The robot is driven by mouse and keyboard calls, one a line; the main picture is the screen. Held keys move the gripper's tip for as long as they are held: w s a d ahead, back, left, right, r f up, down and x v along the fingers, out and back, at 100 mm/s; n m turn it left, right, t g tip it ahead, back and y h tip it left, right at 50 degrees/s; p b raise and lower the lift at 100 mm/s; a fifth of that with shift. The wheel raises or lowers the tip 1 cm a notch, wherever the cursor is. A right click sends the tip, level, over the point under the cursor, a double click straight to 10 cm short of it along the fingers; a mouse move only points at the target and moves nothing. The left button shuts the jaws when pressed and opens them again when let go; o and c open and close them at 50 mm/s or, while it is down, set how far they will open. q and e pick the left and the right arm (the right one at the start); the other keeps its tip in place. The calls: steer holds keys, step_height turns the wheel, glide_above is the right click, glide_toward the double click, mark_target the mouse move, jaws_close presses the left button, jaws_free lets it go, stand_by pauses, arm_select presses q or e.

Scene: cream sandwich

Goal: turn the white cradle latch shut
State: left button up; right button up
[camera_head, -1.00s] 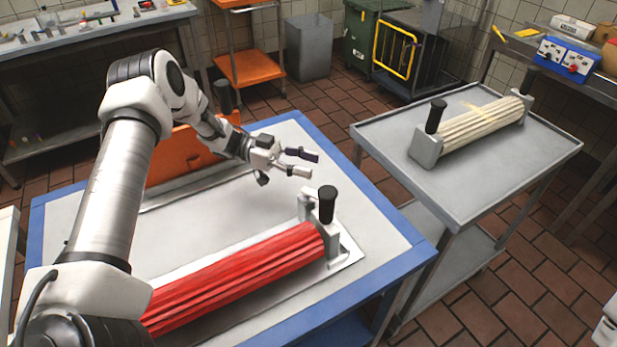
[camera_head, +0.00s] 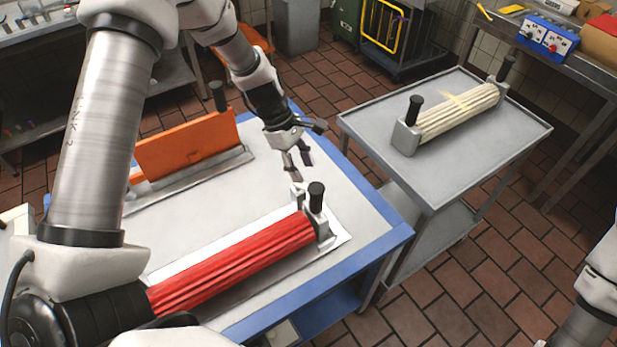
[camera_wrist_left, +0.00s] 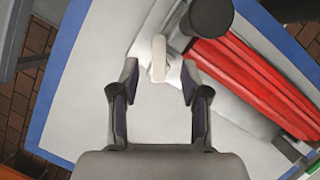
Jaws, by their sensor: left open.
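The white latch (camera_head: 297,197) stands at the far end of the cradle (camera_head: 322,230) that holds the red fluted roller (camera_head: 240,262), beside its black handle (camera_head: 316,195). In the left wrist view the latch (camera_wrist_left: 157,58) is a pale upright bar lying between my fingertips' lines, just ahead of them. My left gripper (camera_head: 299,160) is open and points down above the latch, apart from it in the head view. The two fingers also show in the left wrist view (camera_wrist_left: 159,80), with nothing between them. The right gripper is out of view.
An orange panel (camera_head: 185,145) on a metal base stands at the table's back left. The white tabletop with blue edge (camera_head: 375,260) has free room in the middle. A grey cart (camera_head: 480,155) with a cream fluted roller (camera_head: 455,110) stands at the right.

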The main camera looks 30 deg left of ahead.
mark_target(304, 186)
arm_select(q)
steer(key=x, duration=0.5)
steer(key=shift+f, duration=0.2)
jaws_close()
steer(key=shift+m, duration=0.3)
steer(key=shift+s+m+g+p, duration=0.35)
steer(key=shift+m+g, duration=0.15)
steer(key=shift+m, duration=0.4)
steer(key=shift+s+a+m+g+y, duration=0.1)
steer(key=shift+s+m+g+y, duration=0.15)
steer(key=shift+m, duration=0.65)
steer(key=shift+s+a+m+g+y, duration=0.15)
steer(key=shift+m+g, duration=0.2)
steer(key=shift+m, duration=0.55)
